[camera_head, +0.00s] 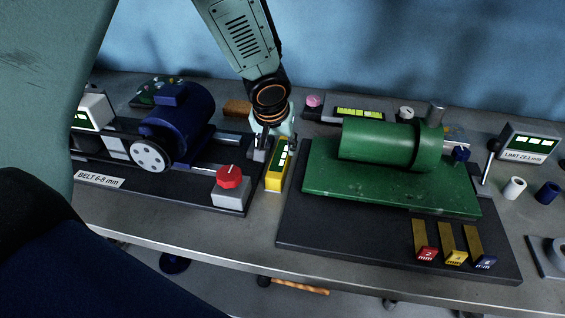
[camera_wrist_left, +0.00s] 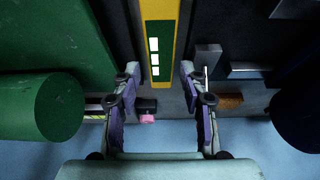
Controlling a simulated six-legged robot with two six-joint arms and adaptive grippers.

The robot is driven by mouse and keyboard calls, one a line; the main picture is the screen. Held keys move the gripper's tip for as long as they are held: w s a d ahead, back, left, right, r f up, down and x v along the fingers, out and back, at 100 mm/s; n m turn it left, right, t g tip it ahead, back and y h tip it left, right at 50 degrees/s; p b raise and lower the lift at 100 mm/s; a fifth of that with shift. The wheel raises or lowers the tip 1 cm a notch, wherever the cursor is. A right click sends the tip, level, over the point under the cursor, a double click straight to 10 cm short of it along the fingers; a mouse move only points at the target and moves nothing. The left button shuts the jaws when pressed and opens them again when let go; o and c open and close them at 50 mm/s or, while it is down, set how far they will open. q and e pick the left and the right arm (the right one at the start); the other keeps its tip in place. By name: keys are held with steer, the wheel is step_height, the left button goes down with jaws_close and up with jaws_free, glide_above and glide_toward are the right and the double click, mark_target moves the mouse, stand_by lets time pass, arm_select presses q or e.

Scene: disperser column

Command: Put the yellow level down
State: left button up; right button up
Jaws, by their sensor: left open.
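The yellow level (camera_head: 273,184) has a green display face with pale marks. It appears to rest on the grey bench in the gap between the belt rig and the dark plate. My left gripper (camera_head: 275,143) points down at its far end. In the left wrist view the level (camera_wrist_left: 160,75) runs between the two fingertips of my left gripper (camera_wrist_left: 160,78). The fingers are spread, with a visible gap on each side of the level. My right gripper is not in view.
Left of the level are a blue motor (camera_head: 178,120) and a red knob (camera_head: 229,177) on a grey box. Right of it a green cylinder (camera_head: 380,143) sits on a green plate. Red, yellow and blue tagged pieces lie in front. Narrow bare bench (camera_head: 235,225) runs along the front edge.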

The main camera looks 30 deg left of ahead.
mark_target(280, 156)
arm_select(q)
steer(key=x, duration=0.4)
steer(key=shift+w+f, duration=0.1)
steer(key=shift+f, duration=0.25)
steer(key=shift+w+d+f, duration=0.1)
steer(key=shift+w+f, duration=0.05)
steer(key=shift+f, duration=0.4)
steer(key=shift+w+a+f, duration=0.1)
steer(key=shift+a+f, duration=0.05)
steer(key=shift+a, duration=0.3)
steer(key=shift+d, duration=0.35)
steer(key=c, duration=0.5)
steer(key=shift+a, duration=0.25)
jaws_close()
